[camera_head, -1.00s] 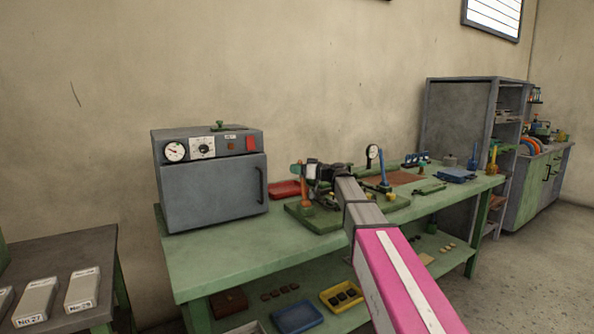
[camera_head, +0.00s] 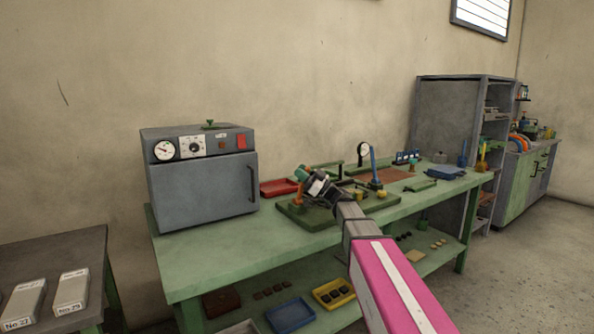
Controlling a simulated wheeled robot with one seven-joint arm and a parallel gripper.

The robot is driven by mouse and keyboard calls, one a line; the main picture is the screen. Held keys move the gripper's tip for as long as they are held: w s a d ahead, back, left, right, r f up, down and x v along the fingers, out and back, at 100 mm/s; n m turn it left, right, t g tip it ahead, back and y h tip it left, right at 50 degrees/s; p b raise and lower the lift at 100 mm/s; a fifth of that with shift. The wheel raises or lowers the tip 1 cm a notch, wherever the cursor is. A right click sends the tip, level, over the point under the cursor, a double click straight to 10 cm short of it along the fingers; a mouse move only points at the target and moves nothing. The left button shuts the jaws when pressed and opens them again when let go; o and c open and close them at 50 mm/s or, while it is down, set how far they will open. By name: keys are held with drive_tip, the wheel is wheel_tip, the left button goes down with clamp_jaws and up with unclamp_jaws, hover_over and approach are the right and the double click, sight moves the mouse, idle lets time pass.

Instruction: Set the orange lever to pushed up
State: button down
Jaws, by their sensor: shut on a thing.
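The orange lever (camera_head: 298,197) stands on a green base board (camera_head: 291,215) on the workbench, to the right of the grey oven. Its lower part shows and looks close to upright. Its upper end is hidden by my gripper (camera_head: 306,181). My gripper reaches in from the lower right and is shut at the lever's upper end. The fingertips are small and partly hidden, so the exact grip on the lever is unclear.
The grey oven (camera_head: 202,184) stands close on the left, with a red tray (camera_head: 279,187) behind the board. A blue lever (camera_head: 373,162) and a dial gauge (camera_head: 363,149) stand to the right. The green bench (camera_head: 225,240) is clear in front of the oven.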

drive_tip(key=shift+s+d+f+n+g+y, duration=0.4)
drive_tip(key=shift+s+n+g+y, duration=0.2)
drive_tip(key=shift+n, duration=0.2)
drive_tip(key=shift+s+d+f+n+g+y, duration=0.25)
drive_tip(key=shift+s+d+n+g+y, duration=0.25)
drive_tip(key=shift+n, duration=0.3)
drive_tip(key=shift+s+a, duration=0.1)
drive_tip(key=c, duration=1)
unclamp_jaws()
drive_tip(key=shift+s+d+f, duration=0.35)
drive_tip(key=shift+s+d, duration=0.05)
drive_tip(key=shift+d, duration=1.95)
drive_tip(key=shift+s+d+f, duration=0.3)
drive_tip(key=shift+s+d, duration=0.15)
drive_tip(key=shift+d, duration=1.9)
drive_tip(key=shift+s+d+f, duration=0.35)
drive_tip(key=shift+s+d, duration=0.05)
drive_tip(key=shift+d, duration=1.95)
